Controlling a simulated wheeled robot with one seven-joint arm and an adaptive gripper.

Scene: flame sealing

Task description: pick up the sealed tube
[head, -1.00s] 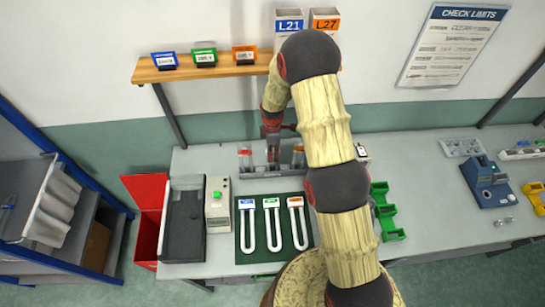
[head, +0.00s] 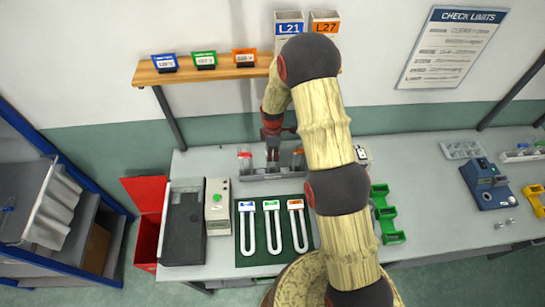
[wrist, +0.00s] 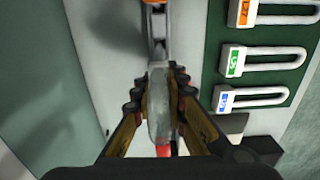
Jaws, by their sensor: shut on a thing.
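My gripper (head: 272,150) is over the middle of the grey tube rack (head: 262,176) at the back of the bench. In the wrist view my gripper (wrist: 158,92) has its fingers closed on both sides of a pale, translucent grey tube (wrist: 158,112). The fingers hide part of this tube, and I cannot make out its end. A red-topped tube (head: 245,158) stands in the rack to the left. An orange-topped tube (head: 298,156) stands to the right, close to my arm.
A green mat (head: 265,257) with several tagged U-shaped pieces lies in front of the rack. A grey box with a green button (head: 217,208) and a dark tray (head: 183,230) stand to the left. A wooden shelf (head: 215,73) hangs above. Green bins (head: 388,220) are on the right.

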